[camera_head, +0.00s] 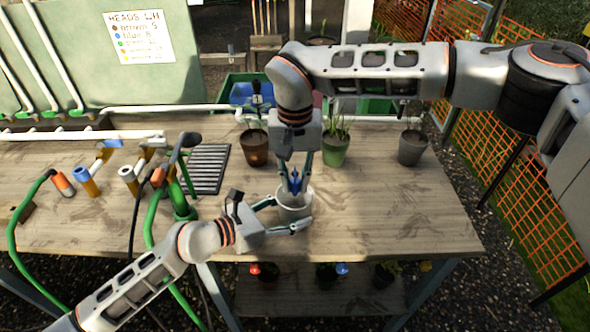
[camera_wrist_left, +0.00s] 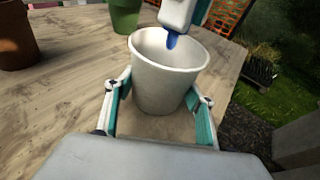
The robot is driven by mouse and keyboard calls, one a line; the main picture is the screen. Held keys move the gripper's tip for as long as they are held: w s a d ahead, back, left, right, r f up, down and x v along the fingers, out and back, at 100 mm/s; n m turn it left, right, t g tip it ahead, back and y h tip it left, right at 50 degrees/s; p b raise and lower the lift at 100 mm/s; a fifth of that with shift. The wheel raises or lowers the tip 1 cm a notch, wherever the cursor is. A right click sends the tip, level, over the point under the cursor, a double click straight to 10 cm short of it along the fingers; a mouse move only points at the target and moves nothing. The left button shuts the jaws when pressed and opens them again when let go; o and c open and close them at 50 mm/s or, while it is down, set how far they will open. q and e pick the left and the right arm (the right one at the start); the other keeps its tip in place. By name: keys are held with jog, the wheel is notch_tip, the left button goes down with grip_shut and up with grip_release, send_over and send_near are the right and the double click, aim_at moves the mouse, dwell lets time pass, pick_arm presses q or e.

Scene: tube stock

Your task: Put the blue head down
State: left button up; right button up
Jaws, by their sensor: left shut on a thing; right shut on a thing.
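A white pot (camera_head: 294,205) stands on the wooden table near its front edge. My left gripper (camera_head: 289,217) is shut around the pot, one finger on each side; the left wrist view shows the white pot (camera_wrist_left: 165,78) between the teal finger pads. My right gripper (camera_head: 295,180) points down above the pot and is shut on the blue head (camera_head: 295,183). The blue tip (camera_wrist_left: 171,41) shows over the pot's opening in the left wrist view. The rest of the blue head is hidden by the right gripper.
A brown pot (camera_head: 254,148), a green pot (camera_head: 334,150) and a grey pot (camera_head: 412,147) with plants stand behind. Green hose, coloured fittings and a black grate (camera_head: 207,168) occupy the left. The table's right side is clear.

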aim_at(295, 171)
jog(key=shift+f, duration=0.8)
jog(key=o, duration=0.9)
jog(key=shift+c, duration=0.2)
jog(key=shift+r, duration=3.55)
